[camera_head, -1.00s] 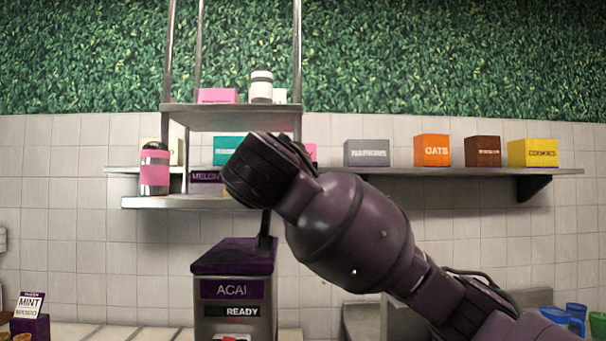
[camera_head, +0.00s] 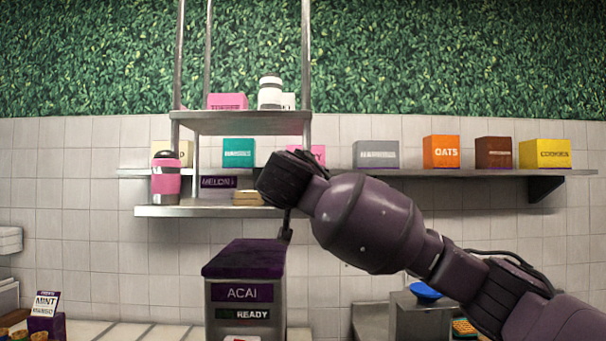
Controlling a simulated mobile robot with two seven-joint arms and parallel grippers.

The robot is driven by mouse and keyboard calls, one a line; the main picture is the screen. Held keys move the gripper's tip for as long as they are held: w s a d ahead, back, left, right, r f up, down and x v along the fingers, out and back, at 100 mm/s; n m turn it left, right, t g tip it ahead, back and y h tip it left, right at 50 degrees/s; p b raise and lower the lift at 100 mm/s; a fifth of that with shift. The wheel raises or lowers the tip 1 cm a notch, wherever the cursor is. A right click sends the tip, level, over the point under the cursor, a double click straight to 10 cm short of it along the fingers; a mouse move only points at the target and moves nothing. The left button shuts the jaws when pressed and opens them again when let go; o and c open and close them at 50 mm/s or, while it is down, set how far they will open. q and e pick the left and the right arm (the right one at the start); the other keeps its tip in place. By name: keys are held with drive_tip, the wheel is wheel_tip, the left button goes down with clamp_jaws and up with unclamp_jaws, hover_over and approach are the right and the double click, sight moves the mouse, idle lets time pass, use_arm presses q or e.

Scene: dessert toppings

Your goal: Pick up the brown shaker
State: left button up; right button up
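I make out no clearly brown shaker. A shaker (camera_head: 166,182) with a pink band and dark lid stands upright at the left end of the lower metal shelf. A white shaker (camera_head: 270,94) with a dark band stands on the upper shelf. My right arm comes in from the lower right and ends in a dark ribbed part in front of the shelves, right of the pink-banded shaker and apart from it in the picture. Its fingers cannot be made out. My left gripper is not in view.
A metal shelf unit (camera_head: 240,121) stands above the ACAI machine (camera_head: 243,292). A long wall shelf (camera_head: 470,172) holds grey, orange, brown and yellow boxes. A blue bowl (camera_head: 425,291) is at the lower right.

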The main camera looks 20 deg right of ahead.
drive_tip(key=shift+w+d, duration=0.2)
drive_tip(key=shift+w, duration=0.25)
drive_tip(key=c, duration=1.1)
drive_tip(key=shift+o, duration=0.2)
drive_tip(key=shift+r, duration=0.1)
